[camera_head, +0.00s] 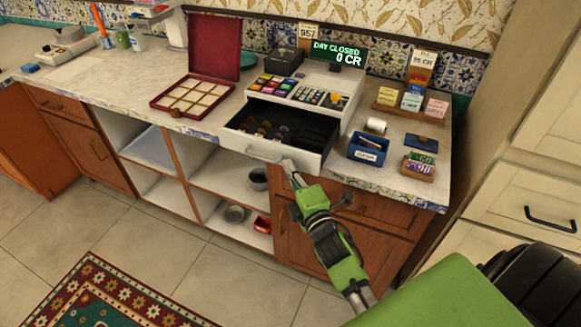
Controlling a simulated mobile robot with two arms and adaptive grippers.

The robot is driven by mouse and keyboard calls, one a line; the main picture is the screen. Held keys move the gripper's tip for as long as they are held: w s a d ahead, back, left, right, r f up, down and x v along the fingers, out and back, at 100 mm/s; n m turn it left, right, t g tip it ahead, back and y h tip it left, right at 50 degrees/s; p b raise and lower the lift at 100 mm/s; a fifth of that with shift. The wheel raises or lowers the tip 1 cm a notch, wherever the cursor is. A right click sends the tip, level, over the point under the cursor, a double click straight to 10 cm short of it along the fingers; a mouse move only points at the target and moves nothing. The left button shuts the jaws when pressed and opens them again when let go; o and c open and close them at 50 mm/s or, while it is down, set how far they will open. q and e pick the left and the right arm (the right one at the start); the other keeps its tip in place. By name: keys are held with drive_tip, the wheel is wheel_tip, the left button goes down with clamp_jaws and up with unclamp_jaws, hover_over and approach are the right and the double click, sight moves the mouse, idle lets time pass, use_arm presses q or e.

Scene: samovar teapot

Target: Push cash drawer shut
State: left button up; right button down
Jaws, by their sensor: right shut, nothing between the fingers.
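The cash register (318,88) stands on the marble counter, its screen reading "DAY CLOSED 0 CR". Its cash drawer (265,152) is pulled out toward the front, with coins in the left part and dark compartments on the right. A pale handle shows on the drawer's front. My right gripper (288,165) is shut and empty, with its tip at the drawer's front panel, right of the handle. I cannot tell whether it touches the panel. My left gripper is not in view.
An open red box (192,96) stands left of the register. A blue bin (368,150), a paper roll (375,126) and card holders (411,101) stand to the right. Open shelves (215,180) and wooden cabinets lie below the counter. A patterned rug (95,295) covers the floor at lower left.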

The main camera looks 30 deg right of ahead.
sight(303, 148)
drive_tip(key=w+d, duration=0.1)
drive_tip(key=d, duration=0.1)
drive_tip(key=w+d, duration=0.4)
drive_tip(key=d, duration=0.1)
drive_tip(key=shift+w, duration=0.25)
